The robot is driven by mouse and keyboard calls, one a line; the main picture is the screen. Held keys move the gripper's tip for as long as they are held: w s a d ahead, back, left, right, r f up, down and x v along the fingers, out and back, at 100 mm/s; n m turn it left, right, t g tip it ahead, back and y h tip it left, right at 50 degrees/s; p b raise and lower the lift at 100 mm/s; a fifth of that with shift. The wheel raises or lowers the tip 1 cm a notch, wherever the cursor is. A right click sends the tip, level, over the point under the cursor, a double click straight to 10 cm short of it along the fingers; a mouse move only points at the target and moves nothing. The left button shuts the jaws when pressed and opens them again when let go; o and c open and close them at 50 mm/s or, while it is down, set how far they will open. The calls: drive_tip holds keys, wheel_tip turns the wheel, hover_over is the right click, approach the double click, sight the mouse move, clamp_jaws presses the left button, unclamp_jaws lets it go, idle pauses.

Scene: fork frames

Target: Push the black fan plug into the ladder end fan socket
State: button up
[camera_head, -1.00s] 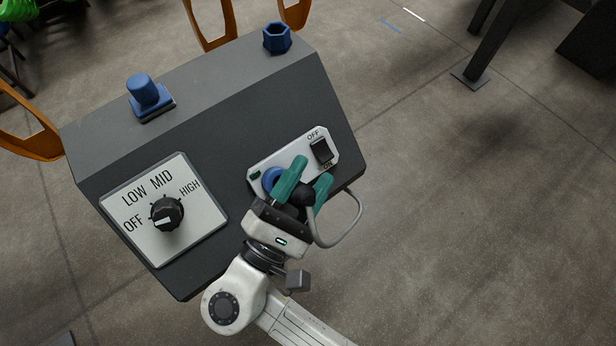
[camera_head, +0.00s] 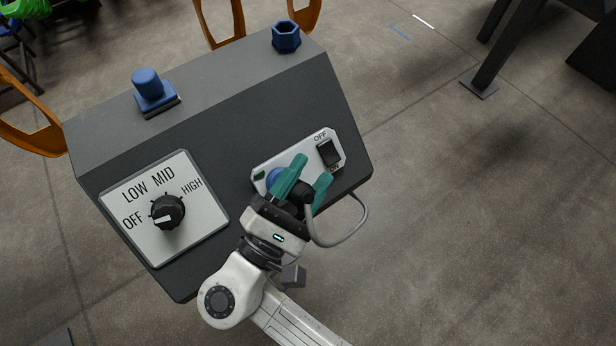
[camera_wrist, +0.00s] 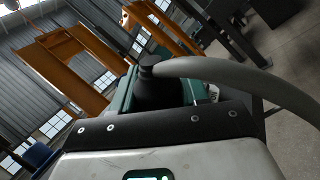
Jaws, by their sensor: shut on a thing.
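My gripper (camera_head: 303,180) has green fingers and is shut on the black fan plug (camera_head: 300,193). A grey cable runs from the plug and loops down to the right. The blue round socket (camera_head: 274,176) sits on a white plate (camera_head: 297,158) on the dark console's sloping face, just left of the plug and partly covered by my finger. I cannot tell whether plug and socket touch. In the wrist view the plug (camera_wrist: 158,88) stands between the fingers with the thick cable (camera_wrist: 235,77) leaving to the right.
The same plate carries a black rocker switch (camera_head: 330,153) marked OFF. A black dial (camera_head: 167,211) is at left on the console (camera_head: 215,140). A blue knob (camera_head: 149,88) and blue hexagonal socket (camera_head: 286,37) stand on top.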

drive_tip(key=shift+w+a+f+b, duration=0.25)
drive_tip(key=shift+w+f+b, duration=0.15)
drive_tip(key=shift+f+b, duration=0.1)
drive_tip(key=o, duration=1.2)
drive_tip(key=shift+c, duration=0.2)
drive_tip(key=b+v, duration=0.2)
drive_tip(key=v, duration=0.8)
drive_tip(key=shift+s+a, duration=0.2)
drive_tip(key=shift+s, duration=0.2)
